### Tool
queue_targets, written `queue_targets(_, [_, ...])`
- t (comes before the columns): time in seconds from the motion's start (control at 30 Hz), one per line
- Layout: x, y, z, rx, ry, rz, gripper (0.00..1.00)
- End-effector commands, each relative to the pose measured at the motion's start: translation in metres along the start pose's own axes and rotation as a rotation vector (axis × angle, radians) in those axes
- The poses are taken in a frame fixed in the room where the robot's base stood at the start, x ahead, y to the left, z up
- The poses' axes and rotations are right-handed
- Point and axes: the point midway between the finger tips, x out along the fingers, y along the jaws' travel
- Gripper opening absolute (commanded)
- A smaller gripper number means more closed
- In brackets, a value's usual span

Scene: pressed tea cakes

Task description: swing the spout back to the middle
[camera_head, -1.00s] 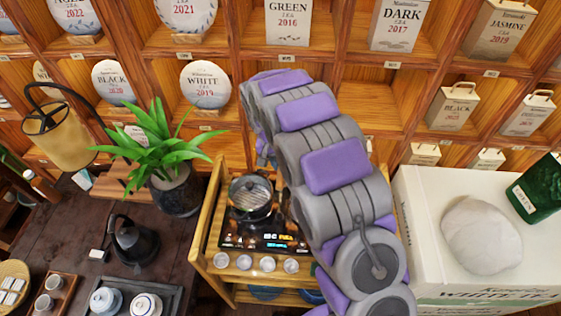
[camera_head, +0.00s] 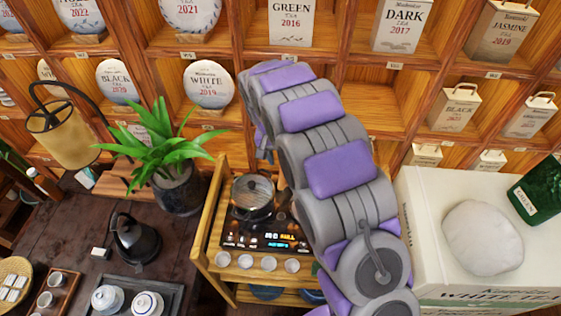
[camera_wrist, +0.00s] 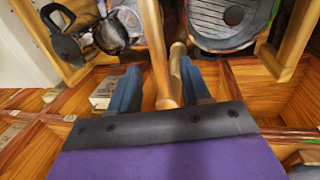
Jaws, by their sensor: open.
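I cannot clearly make out a spout in either view. A dark pot with a ribbed lid (camera_head: 252,190) sits on the black cooktop (camera_head: 262,238) on the wooden stand, and a dark round lid shows at the top right of the wrist view (camera_wrist: 232,20). My gripper (camera_wrist: 160,92) is open in the wrist view, its two blue-grey fingers apart. A light wooden post (camera_wrist: 155,50) appears between the fingers; I cannot tell whether they touch it. In the head view my arm hides most of the gripper and the area right of the pot.
The wooden stand (camera_head: 207,225) has raised side rails and several small cups along its front. A black kettle (camera_head: 138,240) and a potted plant (camera_head: 180,185) stand on the dark table to the left. A white box (camera_head: 440,225) is on the right. Shelves of tea fill the back.

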Motion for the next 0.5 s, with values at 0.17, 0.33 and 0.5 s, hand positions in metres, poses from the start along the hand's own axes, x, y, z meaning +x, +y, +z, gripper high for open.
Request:
queue_targets(0.17, [-0.042,-0.002,-0.003,0.000,0.007,-0.002,0.47])
queue_targets(0.33, [-0.080,-0.003,-0.003,0.001,0.003,-0.002,0.47])
queue_targets(0.5, [-0.112,-0.003,-0.002,0.000,-0.001,0.001,0.47])
